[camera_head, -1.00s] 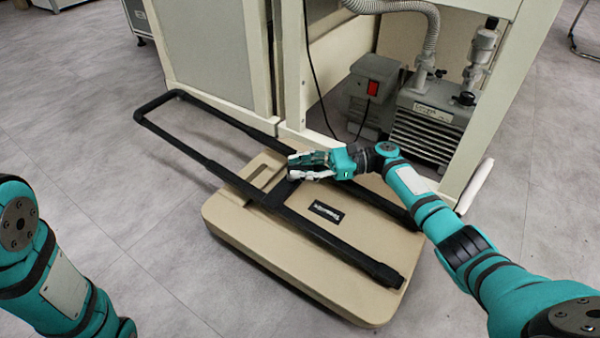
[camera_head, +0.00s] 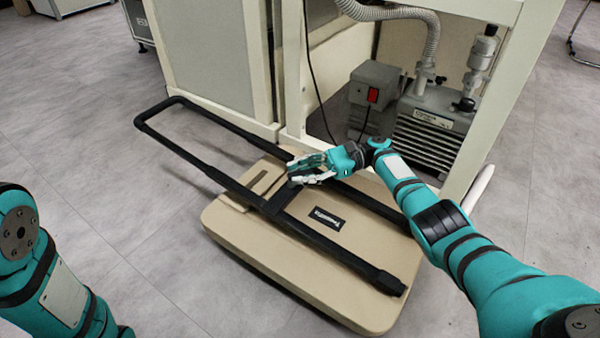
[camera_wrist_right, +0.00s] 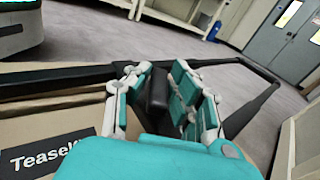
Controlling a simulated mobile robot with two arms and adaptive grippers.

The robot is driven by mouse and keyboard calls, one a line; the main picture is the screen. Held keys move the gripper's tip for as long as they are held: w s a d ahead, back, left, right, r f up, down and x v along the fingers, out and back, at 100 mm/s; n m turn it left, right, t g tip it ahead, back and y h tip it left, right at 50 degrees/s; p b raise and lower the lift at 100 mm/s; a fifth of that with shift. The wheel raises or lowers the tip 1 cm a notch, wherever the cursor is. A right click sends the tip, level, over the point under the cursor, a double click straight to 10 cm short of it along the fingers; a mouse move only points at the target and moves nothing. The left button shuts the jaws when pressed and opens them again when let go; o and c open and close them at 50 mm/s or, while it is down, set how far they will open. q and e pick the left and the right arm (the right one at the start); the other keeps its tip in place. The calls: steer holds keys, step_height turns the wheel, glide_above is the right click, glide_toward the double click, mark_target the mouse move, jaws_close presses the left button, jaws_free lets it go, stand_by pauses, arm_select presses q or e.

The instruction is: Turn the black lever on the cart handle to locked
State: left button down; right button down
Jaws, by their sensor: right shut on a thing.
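The cart (camera_head: 375,245) is a flat tan platform lying on the floor, with a black U-shaped handle (camera_head: 170,140) folded low over it and reaching past its far left end. The black lever (camera_wrist_right: 157,92) shows in the right wrist view as a short dark block between my fingers. My right gripper (camera_head: 300,170) is at the handle's crossbar, shut on the lever; its fingers also show in the right wrist view (camera_wrist_right: 158,78). The fingers hide much of the lever in the head view. Only part of my left arm shows at lower left; its gripper is out of view.
A cream equipment frame (camera_head: 292,70) stands right behind the cart, with a grey pump (camera_head: 430,125) and a box with a red switch (camera_head: 373,95) inside. Its post is close to my right arm. The floor (camera_head: 90,190) left of the cart is clear.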

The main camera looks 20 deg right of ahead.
mark_target(300, 173)
steer(key=c, duration=1.2)
jaws_free()
steer(key=shift+c, duration=0.2)
steer(key=shift+r, duration=0.15)
step_height(300, 173, up, 10)
steer(key=shift+f, duration=0.15)
